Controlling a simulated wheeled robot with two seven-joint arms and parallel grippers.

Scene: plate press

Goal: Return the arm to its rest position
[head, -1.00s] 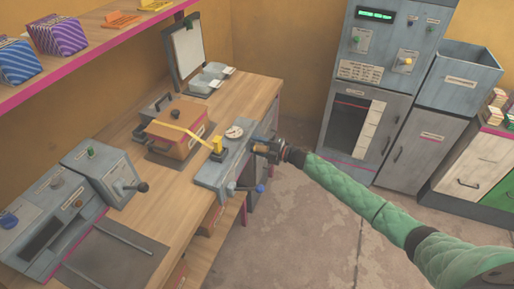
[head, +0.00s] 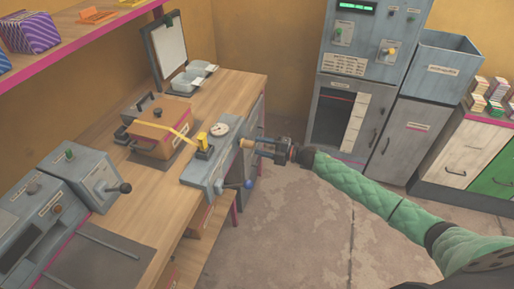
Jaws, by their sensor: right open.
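My right arm (head: 370,195), in a green quilted sleeve, comes in from the lower right. My right gripper (head: 260,147) is open and empty at the right side of the grey press unit (head: 206,178). A small brown knob (head: 245,143) on that unit is just left of the fingertips. Whether the fingers still touch or overlap the knob is hard to tell. My left gripper is not in view.
The unit carries a round gauge (head: 219,129), a yellow part (head: 203,141) and a blue-ended lever (head: 247,184). The wooden workbench (head: 240,86) lies left. A grey cabinet (head: 345,110) stands at the back. Open floor (head: 300,230) lies below my arm.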

